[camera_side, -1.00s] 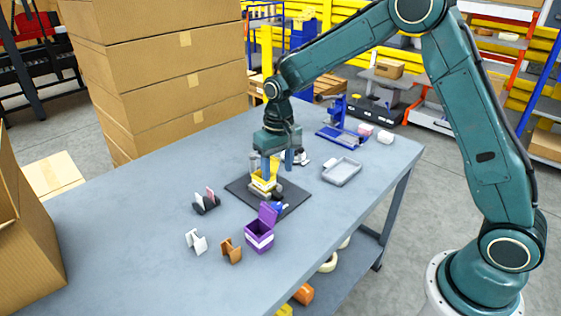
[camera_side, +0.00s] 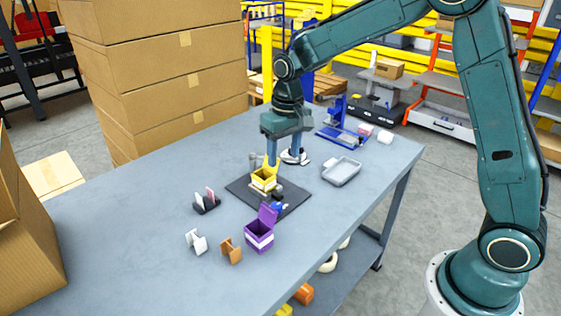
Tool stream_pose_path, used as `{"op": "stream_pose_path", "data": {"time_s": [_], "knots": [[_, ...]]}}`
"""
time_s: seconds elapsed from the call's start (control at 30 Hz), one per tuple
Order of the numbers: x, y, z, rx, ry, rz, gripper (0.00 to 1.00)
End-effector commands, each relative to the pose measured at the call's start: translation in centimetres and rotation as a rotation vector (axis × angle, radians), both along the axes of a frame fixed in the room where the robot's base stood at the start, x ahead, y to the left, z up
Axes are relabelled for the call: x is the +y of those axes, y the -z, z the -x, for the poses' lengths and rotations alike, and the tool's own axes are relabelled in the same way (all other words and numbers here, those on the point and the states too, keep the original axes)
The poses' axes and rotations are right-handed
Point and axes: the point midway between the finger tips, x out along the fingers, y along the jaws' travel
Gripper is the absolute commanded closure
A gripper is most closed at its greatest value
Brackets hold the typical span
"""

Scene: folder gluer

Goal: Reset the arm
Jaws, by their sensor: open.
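My gripper (camera_side: 286,158) is open and empty. It hangs above the dark mat (camera_side: 293,197), just behind and slightly right of the yellow box (camera_side: 263,180), with its fingers pointing down. The left finger overlaps the yellow box's raised back part in the picture; I cannot tell whether they touch. The yellow box stands upright on a small fixture on the mat, with a pale band around it.
A purple box (camera_side: 260,236) with its lid up stands in front of the mat. White (camera_side: 196,241) and brown (camera_side: 230,250) folded pieces, a dark holder (camera_side: 206,203), a grey tray (camera_side: 342,172) and a blue device (camera_side: 341,127) surround it.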

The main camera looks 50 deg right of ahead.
Motion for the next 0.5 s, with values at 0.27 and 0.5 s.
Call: {"op": "stream_pose_path", "data": {"time_s": [0.27, 0.5], "knots": [[-0.4, -5.5, 4.2, -0.082, -0.026, 0.005, 0.48], [-0.8, -9.1, 8.5, -0.151, -0.050, 0.013, 0.48]]}}
